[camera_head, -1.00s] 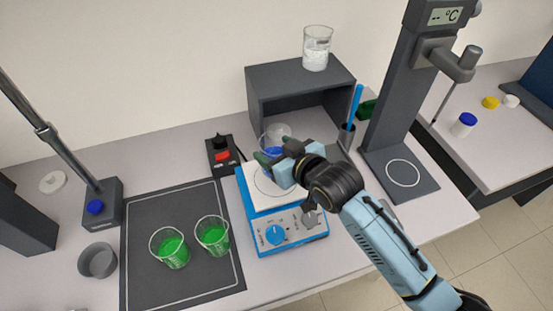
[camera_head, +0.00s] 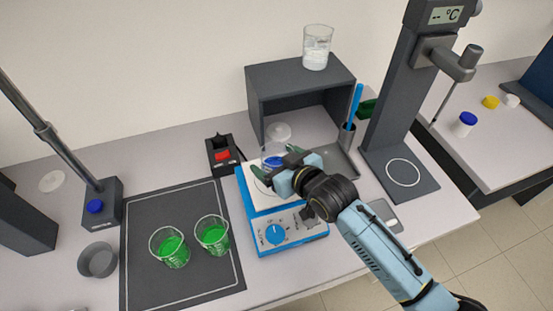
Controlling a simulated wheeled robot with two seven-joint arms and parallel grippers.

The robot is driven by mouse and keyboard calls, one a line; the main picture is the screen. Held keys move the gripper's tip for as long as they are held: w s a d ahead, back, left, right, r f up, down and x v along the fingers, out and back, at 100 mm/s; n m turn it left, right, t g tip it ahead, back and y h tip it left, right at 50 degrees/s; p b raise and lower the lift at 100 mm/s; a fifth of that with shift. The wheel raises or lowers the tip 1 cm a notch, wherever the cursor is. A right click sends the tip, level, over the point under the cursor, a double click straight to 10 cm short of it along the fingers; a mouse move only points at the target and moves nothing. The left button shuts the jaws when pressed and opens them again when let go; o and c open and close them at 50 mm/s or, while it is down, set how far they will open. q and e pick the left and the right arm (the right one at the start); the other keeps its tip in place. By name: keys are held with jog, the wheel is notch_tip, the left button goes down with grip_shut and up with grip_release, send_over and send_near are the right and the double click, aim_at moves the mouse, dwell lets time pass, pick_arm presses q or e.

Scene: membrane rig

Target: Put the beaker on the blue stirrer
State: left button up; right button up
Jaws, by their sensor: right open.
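The blue stirrer (camera_head: 265,228) has a white square top plate and a blue body with a knob on its front. A glass beaker with blue liquid (camera_head: 273,157) is at the back part of the top plate and looks upright, seemingly resting on it. My right gripper (camera_head: 276,168) comes in from the right, low over the plate. Its jaws are open, with fingers on either side of the beaker. The gripper hides the beaker's lower part, so I cannot see its base or any finger contact. My left gripper is not in view.
Two beakers of green liquid (camera_head: 169,247) stand on a dark mat (camera_head: 140,290) at left. A dark shelf (camera_head: 300,80) behind carries another beaker (camera_head: 317,47). A box with a red switch (camera_head: 222,154) is left of the stirrer. A tall stand (camera_head: 385,100) rises at right.

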jog(key=shift+r, duration=0.15)
jog(key=v, duration=1.2)
